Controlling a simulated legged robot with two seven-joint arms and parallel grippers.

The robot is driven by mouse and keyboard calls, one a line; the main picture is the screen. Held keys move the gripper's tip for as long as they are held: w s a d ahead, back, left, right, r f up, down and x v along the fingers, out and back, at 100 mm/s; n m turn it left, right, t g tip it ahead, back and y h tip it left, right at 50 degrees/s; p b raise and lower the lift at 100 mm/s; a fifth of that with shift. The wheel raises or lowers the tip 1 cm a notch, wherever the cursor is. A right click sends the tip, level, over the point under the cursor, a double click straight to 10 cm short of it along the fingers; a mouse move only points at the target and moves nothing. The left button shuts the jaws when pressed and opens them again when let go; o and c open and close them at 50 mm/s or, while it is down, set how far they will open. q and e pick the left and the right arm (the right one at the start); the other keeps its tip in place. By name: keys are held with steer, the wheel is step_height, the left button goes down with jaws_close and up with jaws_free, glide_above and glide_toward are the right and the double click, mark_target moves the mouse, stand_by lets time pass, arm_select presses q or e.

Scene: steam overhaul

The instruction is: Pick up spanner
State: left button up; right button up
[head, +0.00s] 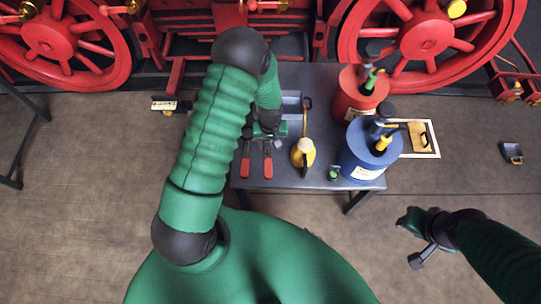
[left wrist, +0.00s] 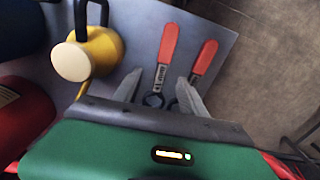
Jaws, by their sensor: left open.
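Two red-handled tools lie side by side on the dark table (head: 300,182). The left one in the head view (head: 245,167) and the right one (head: 268,160) have their handles toward the table's near edge. In the left wrist view, one tool (left wrist: 166,52) lies between the fingers and shows a dark ring-like head; the other (left wrist: 203,60) lies close to the right finger. I cannot tell for sure which is the spanner. My left gripper (left wrist: 158,96) is open over the tools' head ends, with nothing visibly gripped. My right gripper (head: 420,238) is off the table at right; its jaws are unclear.
A yellow can (head: 303,153) stands right beside the tools. A red canister (head: 357,97) and a blue canister (head: 366,158) stand on the table's right side. A grey tray (head: 291,100) lies behind. Red locomotive wheels (head: 425,38) are at the back.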

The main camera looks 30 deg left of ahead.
arm_select(q)
glide_above(268, 156)
steer(key=f, duration=0.5)
steer(key=shift+s+d, duration=0.3)
steer(key=f, duration=0.1)
steer(key=a+f, duration=0.1)
steer(key=a+f+b, duration=0.1)
steer(key=shift+w+f, duration=0.1)
steer(key=shift+f, duration=0.15)
steer(key=f, duration=0.1)
steer(key=d, duration=0.1)
steer(key=f, duration=0.1)
steer(key=shift+w+d+f+b, duration=0.2)
steer(key=shift+d+f+b, duration=0.05)
steer(key=shift+f+b, duration=0.05)
steer(key=shift+d+r, duration=0.1)
steer(key=shift+d, duration=0.05)
steer(key=shift+a, duration=0.55)
steer(key=c, duration=0.7)
steer(key=shift+c, duration=1.2)
jaws_close()
steer(key=shift+d, duration=0.3)
arm_select(e)
steer(key=shift+w+a+f, duration=0.25)
steer(key=shift+a+f, duration=0.35)
steer(key=shift+f, duration=0.35)
